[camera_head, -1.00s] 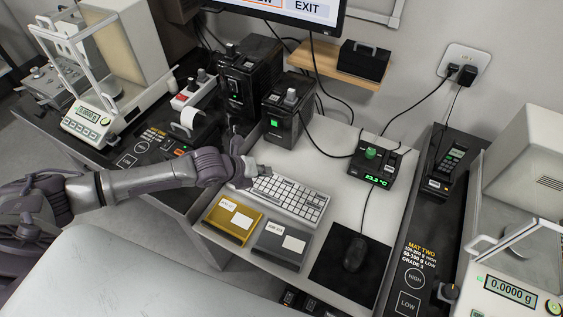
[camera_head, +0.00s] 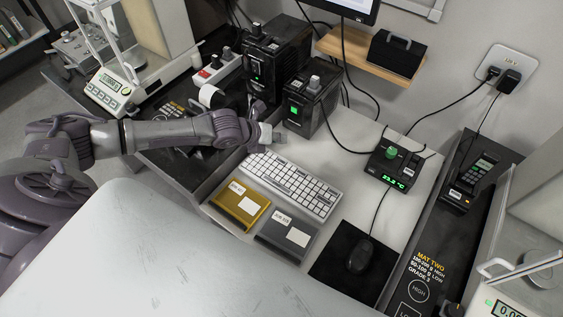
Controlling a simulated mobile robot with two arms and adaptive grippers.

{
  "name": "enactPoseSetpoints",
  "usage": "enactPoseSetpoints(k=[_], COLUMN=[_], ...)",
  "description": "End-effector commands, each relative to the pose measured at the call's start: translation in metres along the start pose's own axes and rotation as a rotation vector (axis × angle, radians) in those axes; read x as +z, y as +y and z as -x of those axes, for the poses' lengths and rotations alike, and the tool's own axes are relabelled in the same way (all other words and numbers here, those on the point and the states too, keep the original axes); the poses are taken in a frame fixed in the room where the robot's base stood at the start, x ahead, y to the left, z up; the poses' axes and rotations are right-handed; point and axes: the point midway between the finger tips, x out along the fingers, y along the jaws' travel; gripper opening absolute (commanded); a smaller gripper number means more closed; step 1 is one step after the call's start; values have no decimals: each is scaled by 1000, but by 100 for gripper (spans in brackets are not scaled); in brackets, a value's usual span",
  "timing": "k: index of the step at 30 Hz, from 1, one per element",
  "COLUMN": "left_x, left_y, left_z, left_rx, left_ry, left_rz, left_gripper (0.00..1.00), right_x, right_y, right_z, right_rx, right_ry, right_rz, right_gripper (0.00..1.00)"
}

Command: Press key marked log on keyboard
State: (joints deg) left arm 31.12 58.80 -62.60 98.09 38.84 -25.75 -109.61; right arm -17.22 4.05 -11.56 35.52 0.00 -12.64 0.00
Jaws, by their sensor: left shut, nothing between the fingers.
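The white keyboard (camera_head: 291,186) lies on the light table, set at a slant. Its key markings are too small to read, so I cannot tell which key is marked log. My left gripper (camera_head: 279,139) is shut and empty. It is just past the keyboard's upper left end, near the base of a black box with a green light, and looks apart from the keys. My right gripper is not in view.
A yellow box (camera_head: 240,205) and a grey box (camera_head: 287,234) lie in front of the keyboard. A mouse (camera_head: 359,254) sits on a black pad to the right. A black device with a green display (camera_head: 395,167) and black boxes (camera_head: 312,104) stand behind.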

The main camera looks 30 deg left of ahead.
Motion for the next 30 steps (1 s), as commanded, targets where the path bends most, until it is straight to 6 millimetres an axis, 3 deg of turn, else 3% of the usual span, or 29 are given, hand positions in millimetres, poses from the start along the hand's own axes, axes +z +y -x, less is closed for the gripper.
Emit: enactPoseSetpoints(k=[12, 18, 30], left_x=[-31, -38, -39], left_y=[30, 38, 39], left_z=[-42, -52, -53], left_rx=[1, 1, 0], left_ry=[1, 0, 0], left_rz=[0, 1, 1], left_gripper=[0, 0, 0], right_x=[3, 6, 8], right_y=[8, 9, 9], right_z=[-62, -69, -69], right_rx=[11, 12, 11], right_ry=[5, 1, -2], right_rz=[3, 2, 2], right_gripper=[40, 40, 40])
